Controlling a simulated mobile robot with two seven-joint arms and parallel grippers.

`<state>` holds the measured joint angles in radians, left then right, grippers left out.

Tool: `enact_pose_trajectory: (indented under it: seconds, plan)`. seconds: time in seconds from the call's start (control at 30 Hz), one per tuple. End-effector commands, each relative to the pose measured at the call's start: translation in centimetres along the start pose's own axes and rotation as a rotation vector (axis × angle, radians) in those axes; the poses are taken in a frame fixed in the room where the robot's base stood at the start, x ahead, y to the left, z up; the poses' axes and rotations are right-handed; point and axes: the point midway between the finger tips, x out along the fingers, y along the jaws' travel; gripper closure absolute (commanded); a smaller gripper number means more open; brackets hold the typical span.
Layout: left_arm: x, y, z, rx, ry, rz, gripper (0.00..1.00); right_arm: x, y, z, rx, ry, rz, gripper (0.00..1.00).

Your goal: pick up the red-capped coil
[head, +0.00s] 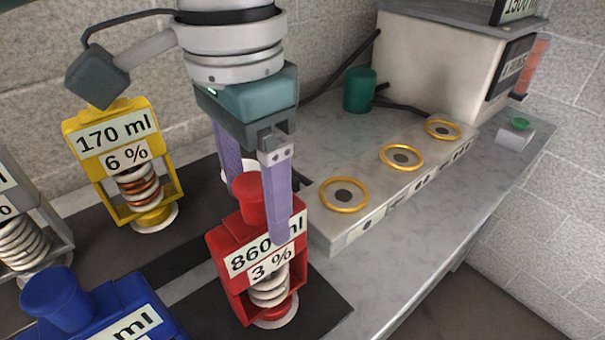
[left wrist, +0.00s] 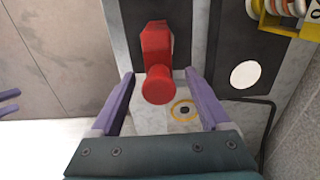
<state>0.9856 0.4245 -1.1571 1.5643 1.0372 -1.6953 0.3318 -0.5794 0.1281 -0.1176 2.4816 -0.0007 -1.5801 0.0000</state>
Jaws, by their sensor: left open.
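The red-capped coil (head: 262,255) is a red frame labelled 860 ml and 3 %, with a pale coil inside and a round red cap (head: 250,200) on top. It stands on a dark mat. My left gripper (head: 256,212) is open, pointing down, with its purple fingers on either side of the cap. In the left wrist view the red cap (left wrist: 158,86) sits between the two spread fingertips (left wrist: 159,76), with a gap on each side. Part of my right gripper (left wrist: 9,102) shows at that view's left edge.
A yellow coil unit (head: 168,188) stands back left, a grey one (head: 40,215) at the left edge, and a blue-capped one (head: 60,300) front left. To the right are a panel with gold rings (head: 345,195), a green cylinder (head: 358,90) and a large pale box (head: 440,60).

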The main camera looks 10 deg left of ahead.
Motion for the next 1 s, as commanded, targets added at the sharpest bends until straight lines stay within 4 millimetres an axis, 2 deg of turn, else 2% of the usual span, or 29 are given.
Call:
enact_pose_trajectory:
  seconds: [0.2,0.5,1.0]
  plan:
    - [3.5,0.2,0.1,0.0,-0.002,0.0,0.2,0.3,-0.1,0.1,0.001,0.0,-0.002,0.5]
    - [4.1,0.2,0.1,0.001,0.0,0.0,0.2,0.3,-0.3,0.1,0.006,0.0,-0.008,0.5]
    - [4.1,0.2,0.1,0.001,0.001,0.0,0.75,0.3,-0.4,0.1,0.007,-0.001,-0.01,0.5]
